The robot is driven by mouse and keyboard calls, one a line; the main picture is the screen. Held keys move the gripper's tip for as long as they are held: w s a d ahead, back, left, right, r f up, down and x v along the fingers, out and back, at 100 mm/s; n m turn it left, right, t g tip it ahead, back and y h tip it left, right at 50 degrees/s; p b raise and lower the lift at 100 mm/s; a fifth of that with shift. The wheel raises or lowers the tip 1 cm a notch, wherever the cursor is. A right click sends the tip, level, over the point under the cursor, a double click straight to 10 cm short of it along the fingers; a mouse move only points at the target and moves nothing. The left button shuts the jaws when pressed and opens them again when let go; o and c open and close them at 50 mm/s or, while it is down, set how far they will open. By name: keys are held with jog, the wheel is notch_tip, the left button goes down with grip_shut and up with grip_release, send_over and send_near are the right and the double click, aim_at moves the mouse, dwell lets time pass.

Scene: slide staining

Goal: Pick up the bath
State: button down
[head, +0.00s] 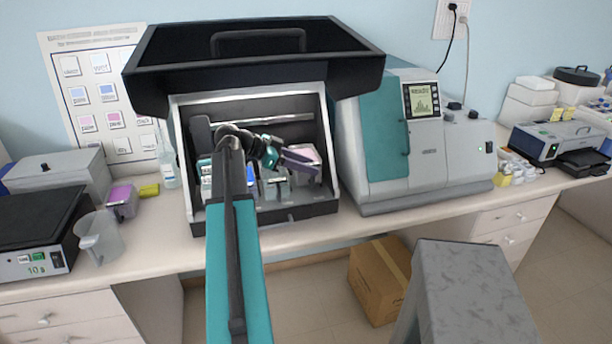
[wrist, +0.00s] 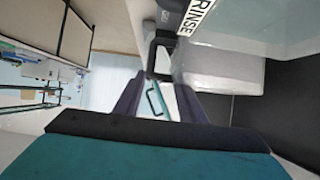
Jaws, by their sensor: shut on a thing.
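My gripper (head: 299,160) reaches into the open hooded station and is shut on the bath (head: 308,153), a small pale, pinkish-white box at the right of the station. In the wrist view, my gripper's dark fingers (wrist: 160,82) close on a dark tab at the side of a pale box (wrist: 228,72). A "RINSE" label (wrist: 197,15) shows beside a translucent wall at the top right. I cannot tell whether the bath is lifted off the station floor.
The station (head: 265,217) has a raised dark hood (head: 255,70) above my arm. Other small containers (head: 273,188) stand left of the bath. A teal and grey machine (head: 440,150) stands close on the right.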

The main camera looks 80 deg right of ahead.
jog(key=s+a+r+b, duration=0.1)
jog(key=s+a+b, duration=0.3)
jog(key=a+b, duration=0.2)
jog(key=s+a+r+b, duration=0.1)
jog(key=s+a+b, duration=0.3)
jog(key=a, duration=0.7)
jog(key=shift+a+r+b, duration=0.2)
jog(key=shift+r+b, duration=0.1)
jog(key=shift+b, duration=0.85)
jog(key=shift+s+a+r, duration=0.1)
jog(key=shift+s+a, duration=0.05)
jog(key=shift+a, duration=0.05)
dwell(1.5)
